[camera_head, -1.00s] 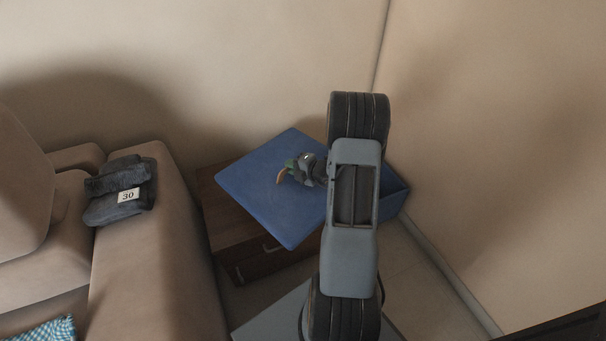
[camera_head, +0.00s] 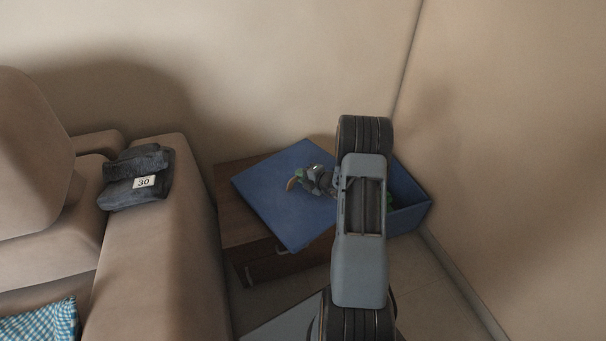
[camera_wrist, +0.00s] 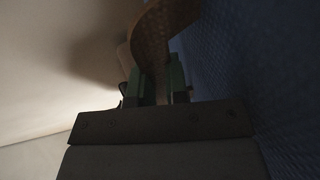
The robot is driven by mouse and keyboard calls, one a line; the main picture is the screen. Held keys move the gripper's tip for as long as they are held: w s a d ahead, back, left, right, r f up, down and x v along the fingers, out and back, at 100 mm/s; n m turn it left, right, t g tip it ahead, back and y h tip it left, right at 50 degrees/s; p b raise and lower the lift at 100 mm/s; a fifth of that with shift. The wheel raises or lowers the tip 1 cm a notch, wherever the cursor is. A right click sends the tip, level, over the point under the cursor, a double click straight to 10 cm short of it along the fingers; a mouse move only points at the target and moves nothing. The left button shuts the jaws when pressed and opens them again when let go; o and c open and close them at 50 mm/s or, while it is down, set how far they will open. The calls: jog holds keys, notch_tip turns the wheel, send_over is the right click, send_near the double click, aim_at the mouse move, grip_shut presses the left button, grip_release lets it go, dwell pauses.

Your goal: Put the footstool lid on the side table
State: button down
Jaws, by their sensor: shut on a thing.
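The footstool lid (camera_head: 285,205) is a flat blue square panel, held over the wooden side table (camera_head: 235,215) in the head view. It covers much of the table top; I cannot tell whether it touches the table. My gripper (camera_head: 296,181) is shut on a brown strap (camera_wrist: 152,45), which shows between the green fingers in the wrist view, with the blue lid surface close on the right. My arm hides part of the lid's right side.
The open blue footstool box (camera_head: 408,205) stands right of the table, partly behind my arm. A beige sofa (camera_head: 165,260) with dark folded clothes tagged 30 (camera_head: 136,178) is at left. A checked blue cloth (camera_head: 42,322) lies on its seat. Walls close off the back and right.

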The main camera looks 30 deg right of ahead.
jog(key=shift+w+f, duration=0.1)
jog(key=shift+f, duration=0.2)
jog(key=shift+r, duration=0.1)
jog(key=c, duration=1.6)
grip_release()
jog(key=shift+f, duration=0.25)
jog(key=o, duration=0.5)
jog(key=shift+r, duration=0.1)
